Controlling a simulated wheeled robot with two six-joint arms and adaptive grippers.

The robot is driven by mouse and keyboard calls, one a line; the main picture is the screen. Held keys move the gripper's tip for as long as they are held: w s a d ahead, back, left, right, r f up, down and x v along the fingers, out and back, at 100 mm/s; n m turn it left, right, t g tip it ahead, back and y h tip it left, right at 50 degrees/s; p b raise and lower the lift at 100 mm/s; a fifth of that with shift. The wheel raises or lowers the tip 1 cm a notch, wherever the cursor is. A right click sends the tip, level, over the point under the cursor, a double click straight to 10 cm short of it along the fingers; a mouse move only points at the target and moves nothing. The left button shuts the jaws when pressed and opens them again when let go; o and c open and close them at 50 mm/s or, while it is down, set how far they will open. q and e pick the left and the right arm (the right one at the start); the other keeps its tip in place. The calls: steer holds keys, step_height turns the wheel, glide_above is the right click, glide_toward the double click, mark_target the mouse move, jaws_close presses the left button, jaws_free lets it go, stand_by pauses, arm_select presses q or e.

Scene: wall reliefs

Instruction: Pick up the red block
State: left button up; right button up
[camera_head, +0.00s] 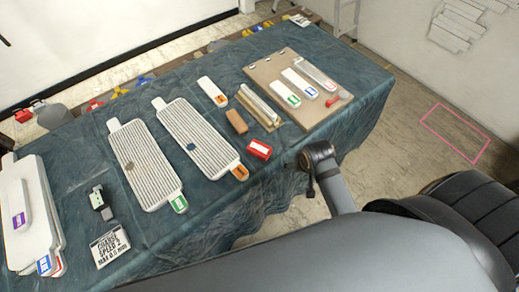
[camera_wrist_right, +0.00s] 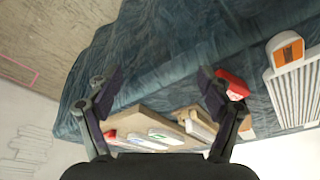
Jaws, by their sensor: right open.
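The red block (camera_head: 260,149), with a pale label on top, lies near the front edge of the blue-covered table in the head view. My right gripper (camera_head: 312,168) is just to the right of it, apart from it, near the table's edge. In the right wrist view my right gripper (camera_wrist_right: 158,84) is open with nothing between its fingers. The red block (camera_wrist_right: 233,84) shows there just beyond the right-hand finger, which partly overlaps it. My left gripper is in neither view.
A brown block (camera_head: 236,121) lies behind the red block. A ribbed white panel (camera_head: 197,135) lies to its left, another (camera_head: 143,165) farther left. A brown board (camera_head: 290,84) with labelled pieces lies behind right. The table cloth (camera_head: 225,205) is bare along the front.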

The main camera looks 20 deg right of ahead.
steer(key=w+a+r+m+g, duration=0.1)
steer(key=w+a+m, duration=0.1)
steer(key=w+m, duration=0.2)
steer(key=w+a+r+m+g, duration=0.1)
steer(key=w+a+m, duration=0.2)
steer(key=m, duration=0.8)
steer(key=w+a+r+m+y, duration=0.1)
steer(key=w+a+m, duration=0.2)
steer(key=w+m, duration=0.4)
steer(key=shift+w+a+m+g, duration=0.1)
steer(key=shift+w+m+g, duration=0.05)
steer(key=shift+m+g, duration=0.25)
steer(key=shift+w+a+m, duration=0.1)
steer(key=shift+a+m, duration=0.05)
steer(key=shift+m, duration=0.35)
glide_above(262, 149)
steer(key=f, duration=0.4)
steer(key=shift+s+d+f+p, duration=0.1)
steer(key=shift+s+d+p, duration=0.15)
steer(key=shift+s+p, duration=0.1)
steer(key=f, duration=0.5)
steer(key=shift+w+a+p, duration=0.3)
steer(key=shift+w+p, duration=0.05)
steer(key=shift+p, duration=0.05)
steer(key=shift+w+f, duration=0.1)
steer(key=shift+f, duration=0.4)
steer(key=c, duration=1.4)
